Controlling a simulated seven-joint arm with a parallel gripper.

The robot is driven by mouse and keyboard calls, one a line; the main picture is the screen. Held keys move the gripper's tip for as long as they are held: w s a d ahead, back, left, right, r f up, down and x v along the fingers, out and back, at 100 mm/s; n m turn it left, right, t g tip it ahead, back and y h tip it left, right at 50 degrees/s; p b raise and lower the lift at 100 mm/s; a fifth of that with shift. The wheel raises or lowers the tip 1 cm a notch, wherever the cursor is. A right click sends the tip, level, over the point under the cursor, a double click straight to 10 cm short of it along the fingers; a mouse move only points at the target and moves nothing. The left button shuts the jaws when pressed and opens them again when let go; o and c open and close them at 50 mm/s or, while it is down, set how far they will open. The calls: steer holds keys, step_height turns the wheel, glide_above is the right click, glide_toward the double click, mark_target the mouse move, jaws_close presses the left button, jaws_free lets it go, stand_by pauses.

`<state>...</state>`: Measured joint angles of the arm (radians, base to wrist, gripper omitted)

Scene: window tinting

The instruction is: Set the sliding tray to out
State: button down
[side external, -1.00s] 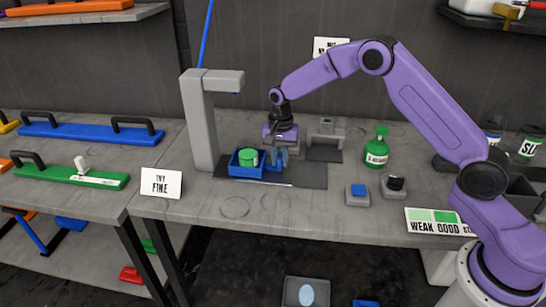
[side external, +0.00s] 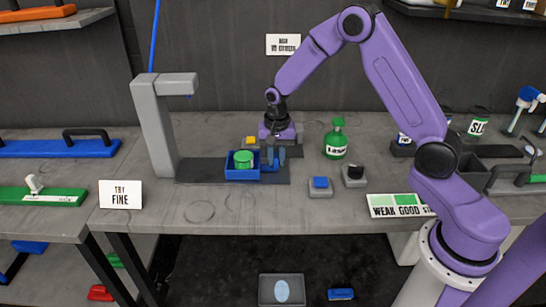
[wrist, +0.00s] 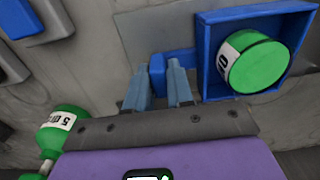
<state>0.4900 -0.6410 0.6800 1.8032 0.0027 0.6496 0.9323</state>
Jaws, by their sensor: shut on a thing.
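The sliding tray (side external: 229,172) is a blue square box on a dark base strip (side external: 195,171), to the right of a grey post with an overhanging arm (side external: 158,125). A green round tin (side external: 243,157) sits inside the tray, which also shows in the wrist view (wrist: 206,60). The tray's blue handle (wrist: 157,77) sticks out on the side away from the post. My gripper (side external: 272,160) is at this handle, with its two fingers around it, as the wrist view shows (wrist: 158,82). The fingers hide part of the handle.
A green bottle (side external: 336,142), a block with a blue button (side external: 320,183) and a block with a black knob (side external: 355,172) stand right of the base strip. A yellow button (side external: 250,141) is behind the tray. The bench front is clear around the white sign (side external: 121,195).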

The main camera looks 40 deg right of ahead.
steer(key=shift+s+d, duration=0.15)
steer(key=shift+d, duration=0.15)
steer(key=c, duration=1.1)
jaws_free()
steer(key=shift+a, duration=0.1)
steer(key=shift+r, duration=0.15)
steer(key=shift+r, duration=0.3)
step_height(320, 180, up, 17)
steer(key=shift+f, duration=0.2)
